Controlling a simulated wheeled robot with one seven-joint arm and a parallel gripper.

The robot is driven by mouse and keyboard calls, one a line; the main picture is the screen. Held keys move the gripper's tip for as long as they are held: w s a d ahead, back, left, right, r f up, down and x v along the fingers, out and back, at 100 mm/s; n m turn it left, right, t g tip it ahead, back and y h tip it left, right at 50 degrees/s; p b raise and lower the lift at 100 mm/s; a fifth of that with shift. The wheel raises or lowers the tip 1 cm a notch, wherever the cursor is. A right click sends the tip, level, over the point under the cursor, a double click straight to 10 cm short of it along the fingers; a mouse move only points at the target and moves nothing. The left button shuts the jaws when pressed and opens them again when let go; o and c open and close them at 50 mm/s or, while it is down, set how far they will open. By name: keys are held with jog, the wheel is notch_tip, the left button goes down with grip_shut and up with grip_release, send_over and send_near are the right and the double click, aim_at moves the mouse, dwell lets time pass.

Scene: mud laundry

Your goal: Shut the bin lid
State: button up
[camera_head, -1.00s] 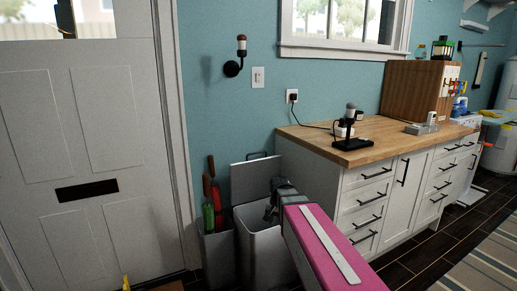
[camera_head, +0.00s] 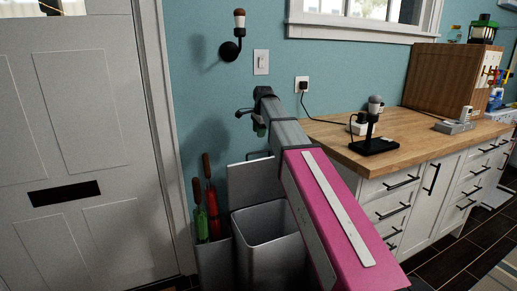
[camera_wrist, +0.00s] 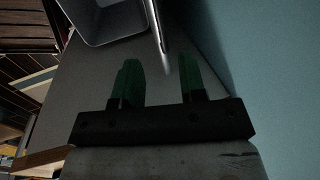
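The silver bin (camera_head: 258,262) stands open in the head view, against the wall left of the cabinet. Its lid (camera_head: 250,182) stands up at the back of the opening, partly hidden by my arm. My gripper (camera_head: 246,114) is above the lid near the wall, small and dark there. In the wrist view my gripper (camera_wrist: 160,75) has its two green fingers apart with nothing held. The bin's opening (camera_wrist: 82,35) shows at the top left. The lid's thin edge (camera_wrist: 157,32) points between the fingers in the picture; I cannot tell whether it lies between them in depth.
A narrow holder (camera_head: 214,262) with red and green umbrellas stands left of the bin. The white cabinet (camera_head: 385,212) with a wooden top (camera_head: 400,140) is on the right, close to my arm. A white door (camera_head: 75,215) is on the left.

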jog(key=x, duration=1)
jog(key=shift+f, duration=0.25)
grip_shut()
